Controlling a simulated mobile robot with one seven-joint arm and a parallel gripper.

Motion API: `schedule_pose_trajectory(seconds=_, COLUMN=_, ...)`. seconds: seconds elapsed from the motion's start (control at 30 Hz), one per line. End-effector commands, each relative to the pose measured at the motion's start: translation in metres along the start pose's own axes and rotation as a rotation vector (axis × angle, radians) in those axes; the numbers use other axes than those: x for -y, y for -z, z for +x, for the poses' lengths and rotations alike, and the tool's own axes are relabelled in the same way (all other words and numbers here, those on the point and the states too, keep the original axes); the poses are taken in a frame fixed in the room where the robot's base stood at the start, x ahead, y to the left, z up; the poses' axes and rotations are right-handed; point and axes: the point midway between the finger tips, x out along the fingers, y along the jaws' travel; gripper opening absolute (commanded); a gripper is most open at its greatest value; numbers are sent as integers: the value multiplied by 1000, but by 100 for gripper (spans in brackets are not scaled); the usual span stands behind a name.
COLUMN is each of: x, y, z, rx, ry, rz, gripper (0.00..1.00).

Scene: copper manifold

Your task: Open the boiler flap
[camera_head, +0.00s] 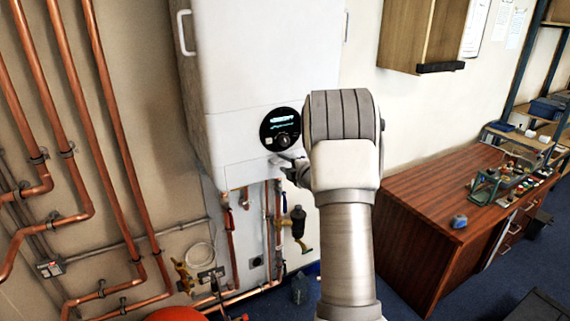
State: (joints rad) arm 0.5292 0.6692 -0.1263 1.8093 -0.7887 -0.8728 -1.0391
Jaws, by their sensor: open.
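The white boiler (255,60) hangs on the wall in the upper middle of the head view. A round black control dial with a lit display (281,129) sits low on its front. The boiler flap (240,172) is the lower front panel, outlined by a thin seam, and it looks closed. My gripper (283,163) is at the flap's right part, just below the dial. It is small and partly hidden behind my arm, and I cannot tell whether it touches the flap. My arm covers the boiler's lower right corner.
Copper pipes (115,130) run down the wall at left. Valves and pipes (298,222) hang below the boiler. A wooden desk (420,215) with equipment stands at right. A wooden wall cabinet (425,35) hangs above it. A red rounded object (175,314) is at the bottom edge.

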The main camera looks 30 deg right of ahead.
Motion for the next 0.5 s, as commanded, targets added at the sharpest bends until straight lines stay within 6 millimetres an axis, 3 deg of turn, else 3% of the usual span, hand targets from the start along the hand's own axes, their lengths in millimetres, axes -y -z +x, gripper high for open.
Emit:
schedule_pose_trajectory(seconds=0.07, x=0, y=0, z=0, rx=0, ry=0, rz=0, gripper=41)
schedule_pose_trajectory(seconds=0.3, x=0, y=0, z=0, rx=0, ry=0, rz=0, gripper=0)
schedule_pose_trajectory(seconds=0.5, x=0, y=0, z=0, rx=0, ry=0, rz=0, gripper=0)
